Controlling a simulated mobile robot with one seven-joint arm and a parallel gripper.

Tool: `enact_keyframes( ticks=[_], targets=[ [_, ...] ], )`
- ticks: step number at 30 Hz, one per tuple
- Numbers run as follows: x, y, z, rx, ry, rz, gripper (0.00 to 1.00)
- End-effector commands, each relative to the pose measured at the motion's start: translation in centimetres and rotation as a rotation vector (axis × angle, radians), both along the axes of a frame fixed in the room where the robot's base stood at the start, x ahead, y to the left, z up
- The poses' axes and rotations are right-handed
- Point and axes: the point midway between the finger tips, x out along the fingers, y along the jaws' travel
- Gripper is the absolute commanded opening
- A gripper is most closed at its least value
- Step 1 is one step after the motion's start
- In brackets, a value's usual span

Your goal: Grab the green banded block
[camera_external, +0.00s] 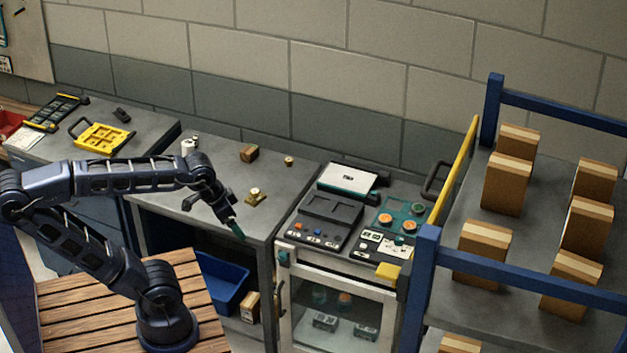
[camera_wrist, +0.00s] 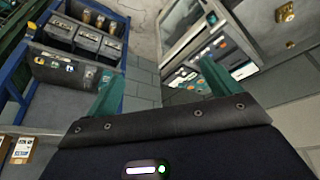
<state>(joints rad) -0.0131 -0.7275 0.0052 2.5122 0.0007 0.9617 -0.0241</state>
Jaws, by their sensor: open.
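A small brown block (camera_external: 249,153) lies on the grey bench near the wall in the external view. It is too small to tell whether it bears a green band, and I make out no clearly green banded block in either view. My gripper (camera_external: 238,231) hangs over the bench's front right part, in front of the brown block and apart from it. In the wrist view my gripper (camera_wrist: 160,88) shows two teal fingers set wide apart with nothing between them.
A brass piece (camera_external: 256,196) and a small brass knob (camera_external: 289,161) sit on the bench. A white-and-dark machine (camera_external: 330,215) stands right of it. A blue-framed shelf (camera_external: 428,280) with cartons stands farther right. A blue bin (camera_external: 222,283) is below the bench.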

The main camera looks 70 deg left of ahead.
Motion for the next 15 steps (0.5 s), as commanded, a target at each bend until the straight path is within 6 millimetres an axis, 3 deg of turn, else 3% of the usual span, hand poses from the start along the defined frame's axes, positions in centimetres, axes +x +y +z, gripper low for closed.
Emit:
enact_keyframes(
  ticks=[8,15],
  targets=[
    [6.3,3.4,3.2,-0.059,0.041,0.219,0.89],
    [12.3,7.8,5.1,-0.113,0.073,0.429,0.89]
  ],
)
